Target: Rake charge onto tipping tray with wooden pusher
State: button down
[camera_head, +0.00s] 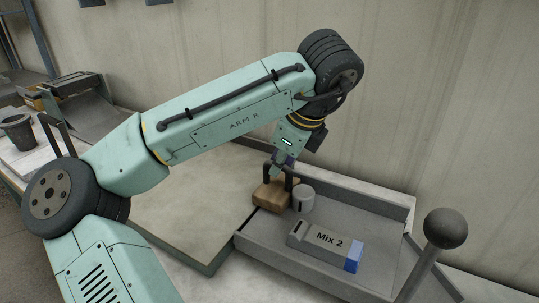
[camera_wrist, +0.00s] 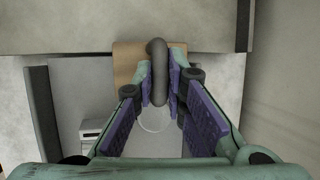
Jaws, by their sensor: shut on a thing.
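The wooden pusher (camera_head: 271,195) is a tan block with a dark bar handle, standing at the left end of the grey tipping tray (camera_head: 275,262). My gripper (camera_head: 281,170) is above the block, shut on its handle. In the wrist view the purple finger pads lie on both sides of the grey handle (camera_wrist: 158,62), with the tan block (camera_wrist: 124,65) behind. A light grey cylinder (camera_head: 303,199) stands on the tray close to the pusher. A grey bar marked "Mix 2" (camera_head: 322,240), with a blue end, lies on the tray. The pusher's lower face is partly hidden.
A dark ball-topped lever (camera_head: 445,229) rises at the tray's right. A pale, green-edged work surface (camera_head: 190,215) lies clear left of the tray. A dark flared pot (camera_head: 18,130) and a grey scoop-like tray (camera_head: 95,115) stand far left. A wall closes the back.

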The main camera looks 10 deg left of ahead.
jog(key=shift+s+d+p, duration=1.45)
jog(key=shift+d+p, duration=0.05)
jog(key=shift+d, duration=2.1)
notch_tip(320, 180, up, 7)
jog(key=w+a+p, duration=0.1)
jog(key=a+p, duration=0.1)
jog(key=shift+a+p, duration=0.35)
